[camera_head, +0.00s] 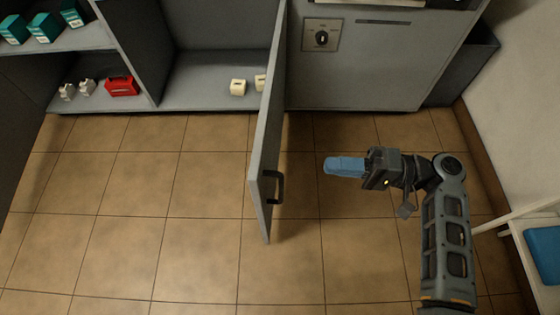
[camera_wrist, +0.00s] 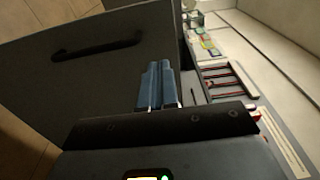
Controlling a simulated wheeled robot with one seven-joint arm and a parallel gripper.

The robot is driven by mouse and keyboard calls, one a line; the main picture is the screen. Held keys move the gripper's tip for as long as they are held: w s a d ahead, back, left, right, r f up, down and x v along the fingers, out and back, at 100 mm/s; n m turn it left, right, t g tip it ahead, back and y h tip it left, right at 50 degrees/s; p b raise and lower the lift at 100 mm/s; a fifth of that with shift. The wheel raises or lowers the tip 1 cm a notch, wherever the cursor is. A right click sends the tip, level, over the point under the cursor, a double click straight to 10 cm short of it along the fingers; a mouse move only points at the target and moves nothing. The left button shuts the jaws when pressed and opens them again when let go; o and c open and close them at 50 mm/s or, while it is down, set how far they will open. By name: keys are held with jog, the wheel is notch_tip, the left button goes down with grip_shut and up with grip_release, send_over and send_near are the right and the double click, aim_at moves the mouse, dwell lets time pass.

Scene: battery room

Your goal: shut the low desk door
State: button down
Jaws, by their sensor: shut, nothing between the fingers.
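The low desk door (camera_head: 261,150) is a grey panel standing open, jutting out from the cabinet over the tiled floor. Its dark bar handle (camera_head: 274,187) is near the free edge, on the right face. In the wrist view the door (camera_wrist: 60,85) fills the left side, with the handle (camera_wrist: 97,48) across it. My gripper (camera_head: 330,166) has blue fingers that are shut and empty. It is to the right of the door, apart from it, pointing left toward it. The fingers (camera_wrist: 158,85) also show in the wrist view.
The open compartment (camera_head: 200,88) holds cream blocks (camera_head: 238,87). A red item (camera_head: 122,86) and small white items (camera_head: 78,91) sit in the left compartment, with teal boxes (camera_head: 45,27) above. A panel with a dial (camera_head: 321,36) is right of the door. Floor (camera_head: 150,200) left of the door is clear.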

aim_at(263, 160)
jog(key=a, duration=0.4)
jog(key=w+a, duration=0.1)
jog(key=a, duration=0.3)
jog(key=a+b, duration=0.1)
jog(key=a, duration=0.3)
jog(key=shift+w, duration=0.3)
